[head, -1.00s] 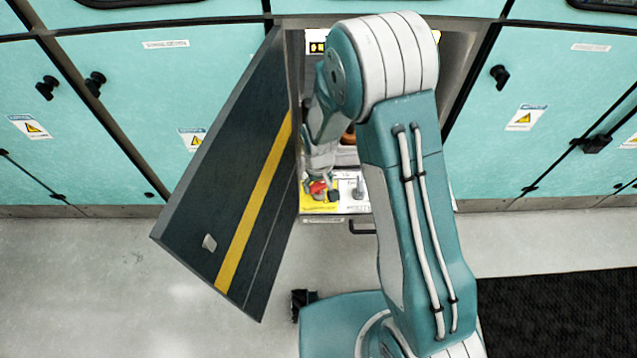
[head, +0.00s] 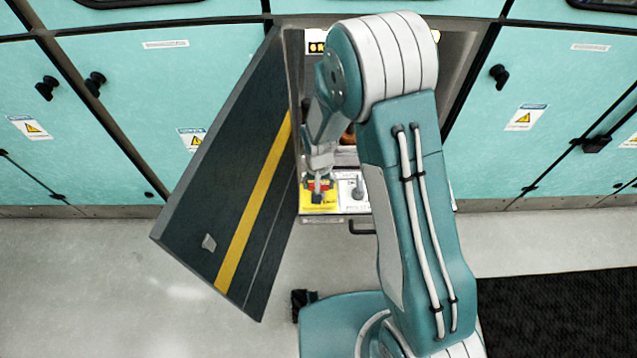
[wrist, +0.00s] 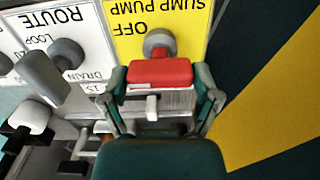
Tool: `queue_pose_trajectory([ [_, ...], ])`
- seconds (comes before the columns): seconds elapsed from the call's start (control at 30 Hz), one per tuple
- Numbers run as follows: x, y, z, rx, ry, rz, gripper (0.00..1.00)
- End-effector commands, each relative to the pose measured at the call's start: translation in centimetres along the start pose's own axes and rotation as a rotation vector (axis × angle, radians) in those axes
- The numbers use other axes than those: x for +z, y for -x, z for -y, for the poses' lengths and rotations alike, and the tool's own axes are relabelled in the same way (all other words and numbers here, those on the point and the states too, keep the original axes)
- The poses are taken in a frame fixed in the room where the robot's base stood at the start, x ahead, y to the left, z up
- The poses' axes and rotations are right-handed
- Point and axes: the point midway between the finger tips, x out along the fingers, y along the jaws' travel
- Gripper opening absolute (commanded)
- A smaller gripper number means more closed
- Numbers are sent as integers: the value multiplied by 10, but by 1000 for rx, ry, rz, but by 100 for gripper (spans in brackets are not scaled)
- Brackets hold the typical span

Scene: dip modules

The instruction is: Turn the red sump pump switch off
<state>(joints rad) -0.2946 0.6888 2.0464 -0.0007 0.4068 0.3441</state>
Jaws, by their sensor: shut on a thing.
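The red sump pump switch (wrist: 160,73) sits on the yellow panel labelled "SUMP PUMP" and "OFF" (wrist: 125,25), upside down in the wrist view. Its red handle lies crosswise, with a grey round hub (wrist: 158,43) beside it. My gripper (wrist: 161,80) is shut on the red handle, one finger at each end. In the head view my gripper (head: 318,192) is at the front of the open cabinet, over the yellow panel (head: 318,207). A bit of red (head: 319,184) shows there; the fingers hide much of the switch.
A white panel labelled "ROUTE" (wrist: 70,15) with grey knobs (wrist: 45,75) adjoins the yellow one. The open dark cabinet door (head: 225,180) with a yellow stripe stands close to the left of my arm. Clear floor (head: 100,290) lies in front.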

Motion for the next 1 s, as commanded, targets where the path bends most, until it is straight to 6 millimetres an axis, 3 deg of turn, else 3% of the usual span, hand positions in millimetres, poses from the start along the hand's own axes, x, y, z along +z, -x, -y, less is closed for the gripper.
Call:
queue_pose_trajectory([
  [0.2, 1, -1, 0, 0, -3, 4, 32],
  [0.23, 1, -1, 0, 0, -3, 3, 84],
  [0.27, 1, -1, 0, 0, -3, 3, 98],
  [0.73, 0, 2, 0, -1, -1, -1, 100],
  [0.87, -1, 16, 0, -2, 0, -4, 100],
  [1.0, -1, 44, 1, -2, 0, -5, 100],
])
